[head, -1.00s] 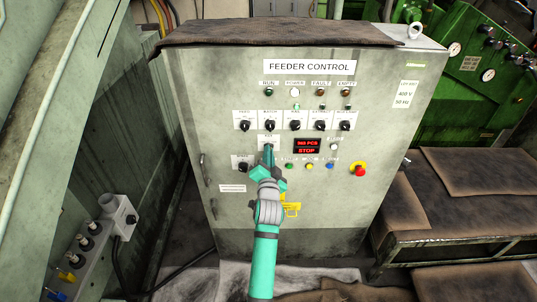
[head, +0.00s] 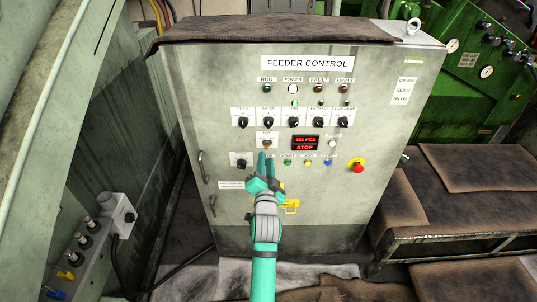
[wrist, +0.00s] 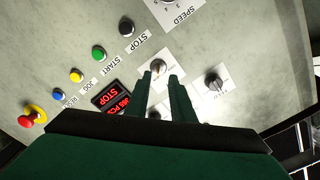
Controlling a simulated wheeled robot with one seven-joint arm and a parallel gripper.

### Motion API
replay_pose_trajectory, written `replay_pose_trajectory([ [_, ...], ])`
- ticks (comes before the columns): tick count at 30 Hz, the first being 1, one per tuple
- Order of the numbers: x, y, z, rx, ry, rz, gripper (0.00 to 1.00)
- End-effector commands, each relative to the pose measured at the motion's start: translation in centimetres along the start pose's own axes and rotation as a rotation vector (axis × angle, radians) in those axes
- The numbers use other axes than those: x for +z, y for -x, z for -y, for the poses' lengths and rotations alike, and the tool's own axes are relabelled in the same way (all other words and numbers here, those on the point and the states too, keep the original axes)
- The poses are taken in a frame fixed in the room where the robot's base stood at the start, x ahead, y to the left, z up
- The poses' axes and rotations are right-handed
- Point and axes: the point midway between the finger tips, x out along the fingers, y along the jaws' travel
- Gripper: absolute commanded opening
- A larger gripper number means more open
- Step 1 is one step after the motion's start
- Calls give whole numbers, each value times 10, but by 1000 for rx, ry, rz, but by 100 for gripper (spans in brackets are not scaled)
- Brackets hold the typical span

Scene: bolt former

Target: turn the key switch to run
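The key switch (head: 267,143) sits on a small white plate on the front of the grey feeder control cabinet (head: 225,110), below the row of black selectors. In the wrist view the key switch (wrist: 158,67) shows near my fingertips, partly hidden; its exact angle cannot be told. My gripper (head: 265,154) is just below the key switch in the head view. In the wrist view my gripper (wrist: 162,76) has its two dark green fingers apart with cabinet face showing between them. Nothing is held. The red display (head: 305,143) reads STOP, and the white POWER lamp (head: 293,89) is bright.
A red emergency stop (head: 358,165) is at right, beside a row of coloured push buttons (head: 309,163). Several black selectors (head: 268,122) are above, another (head: 242,164) at lower left. A yellow padlock-like part (head: 291,206) is below. A covered bench (head: 395,205) stands right.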

Motion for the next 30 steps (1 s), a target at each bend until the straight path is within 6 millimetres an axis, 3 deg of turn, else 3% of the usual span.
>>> replay_pose_trajectory([
  [3, -2, 20, -3, 3, 1, -3, 22],
  [10, -5, 43, -6, 8, 1, -6, 22],
  [30, -2, 50, -7, 7, 8, -3, 22],
])
